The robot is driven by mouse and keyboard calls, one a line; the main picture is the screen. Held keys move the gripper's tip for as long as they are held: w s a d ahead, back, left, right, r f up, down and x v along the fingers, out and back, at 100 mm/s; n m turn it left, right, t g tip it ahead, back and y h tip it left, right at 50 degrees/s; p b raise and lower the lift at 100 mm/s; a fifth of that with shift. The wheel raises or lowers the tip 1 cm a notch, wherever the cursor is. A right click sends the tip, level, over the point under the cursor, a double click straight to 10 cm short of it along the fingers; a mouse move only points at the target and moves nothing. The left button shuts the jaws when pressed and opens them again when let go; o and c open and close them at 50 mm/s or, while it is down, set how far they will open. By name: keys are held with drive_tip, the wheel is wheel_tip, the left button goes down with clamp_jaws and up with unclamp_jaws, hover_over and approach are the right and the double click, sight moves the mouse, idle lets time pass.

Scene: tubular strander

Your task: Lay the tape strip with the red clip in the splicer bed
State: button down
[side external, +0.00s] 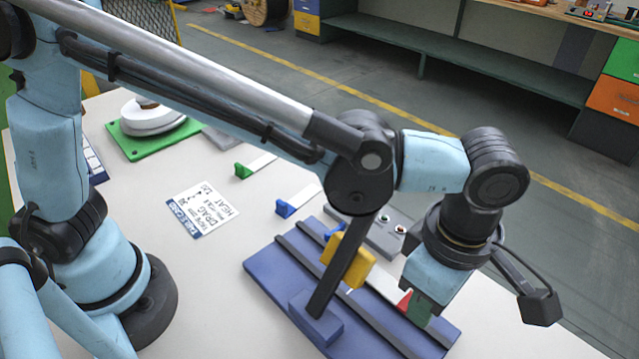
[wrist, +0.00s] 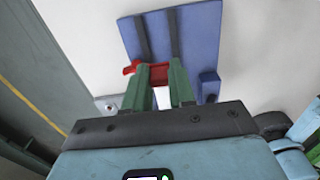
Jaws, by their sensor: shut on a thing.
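The splicer bed is a blue plate (side external: 268,270) with two dark rails, and it also shows in the wrist view (wrist: 202,40). A dark lever with a yellow block (side external: 348,262) stands over it. The red clip (side external: 404,301) is between the green fingers of my gripper (side external: 421,308), over the right part of the bed. In the wrist view the red clip (wrist: 150,70) shows at the fingertips (wrist: 158,75). The clip's white tape strip (side external: 382,284) runs from it toward the yellow block, which hides its far part. I cannot tell whether the strip touches the bed.
White strips with a green clip (side external: 242,170) and a blue clip (side external: 285,208) lie on the table. A printed card (side external: 203,208), a grey button box (side external: 378,236) and a green board with white reels (side external: 120,140) are nearby. The lever stands close to my gripper.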

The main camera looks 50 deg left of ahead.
drive_tip(key=shift+f, duration=0.15)
drive_tip(key=shift+f, duration=3.15)
drive_tip(key=shift+f, duration=0.1)
drive_tip(key=c, duration=0.9)
unclamp_jaws()
drive_tip(key=shift+o, duration=0.2)
wheel_tip(320, 180, up, 12)
drive_tip(key=shift+r, duration=0.1)
